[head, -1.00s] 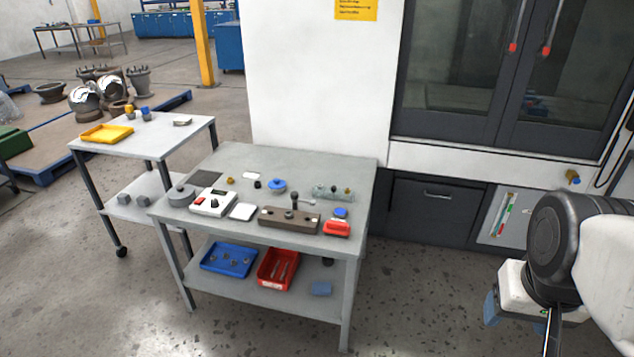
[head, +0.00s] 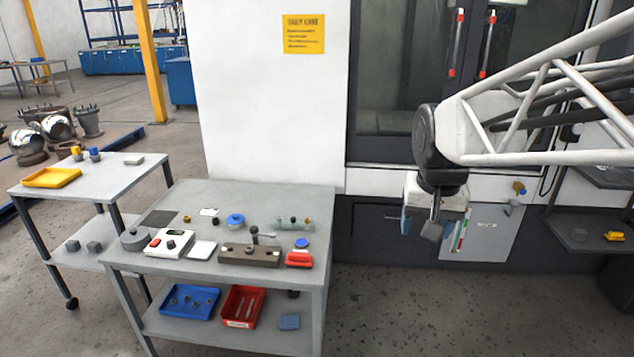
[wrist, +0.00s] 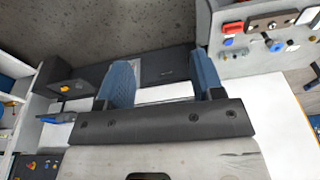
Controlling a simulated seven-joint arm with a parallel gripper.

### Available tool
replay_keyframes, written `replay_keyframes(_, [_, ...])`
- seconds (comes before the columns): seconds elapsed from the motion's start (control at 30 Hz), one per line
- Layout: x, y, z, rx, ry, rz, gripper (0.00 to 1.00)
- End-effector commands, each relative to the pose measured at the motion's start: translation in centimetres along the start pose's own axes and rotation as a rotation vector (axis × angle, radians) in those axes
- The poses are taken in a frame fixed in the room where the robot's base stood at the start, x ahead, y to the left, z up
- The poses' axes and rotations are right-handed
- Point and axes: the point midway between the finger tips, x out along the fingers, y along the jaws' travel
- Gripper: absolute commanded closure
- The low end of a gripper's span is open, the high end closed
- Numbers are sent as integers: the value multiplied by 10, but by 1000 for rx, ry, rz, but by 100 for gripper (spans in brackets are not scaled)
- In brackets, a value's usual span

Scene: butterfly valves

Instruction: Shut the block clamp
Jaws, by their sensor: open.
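The block clamp (head: 248,256) is a brown-grey block near the front edge of the grey table. A dark lever with a black knob (head: 254,230) stands up from it. In the wrist view the clamp (wrist: 270,22) lies at the upper right, partly seen. My gripper (head: 421,226) hangs to the right of the table, in front of the machine, well apart from the clamp. In the wrist view its two blue fingers (wrist: 161,70) are spread with nothing between them.
A red block (head: 299,259) sits just right of the clamp, with a blue round piece behind it. A white box with a red button (head: 169,243) and a white plate (head: 203,250) stand left. The machine front (head: 385,225) is behind my gripper.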

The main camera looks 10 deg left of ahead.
Motion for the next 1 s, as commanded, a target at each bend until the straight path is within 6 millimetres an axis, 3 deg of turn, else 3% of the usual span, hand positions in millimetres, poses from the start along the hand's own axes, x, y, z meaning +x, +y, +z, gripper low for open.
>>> replay_keyframes(0.57, [22, -69, -121, 25, -37, -6, 39])
replay_keyframes(1.0, [59, -133, -203, 45, -65, -7, 39])
